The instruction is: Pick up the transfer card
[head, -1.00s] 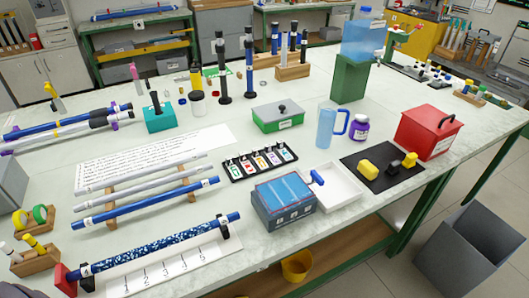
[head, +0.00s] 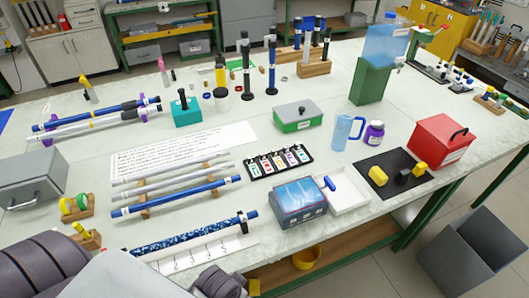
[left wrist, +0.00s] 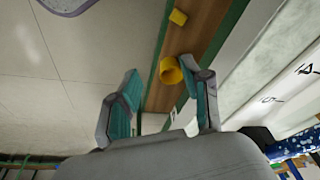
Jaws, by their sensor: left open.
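I cannot tell for sure which item is the transfer card. A white numbered sheet (head: 205,252) lies at the bench's front edge, partly under a blue speckled rod (head: 180,236); its edge with numbers also shows in the left wrist view (left wrist: 285,88). A larger white sheet with lines of writing (head: 240,133) lies farther back, partly behind the rods. My left gripper (left wrist: 162,92) is open and empty, its teal-padded fingers apart, beyond the bench's front edge. In the head view my left arm fills the lower left and its fingertips are not clear. My right gripper is not in view.
A blue box (head: 298,205), a white tray (head: 348,198) and a black label rack (head: 255,172) stand right of the rods. A grey case (head: 32,180) is at left. A yellow cup (left wrist: 170,70) sits on the lower shelf (left wrist: 188,55). A grey bin (head: 478,255) stands on the floor.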

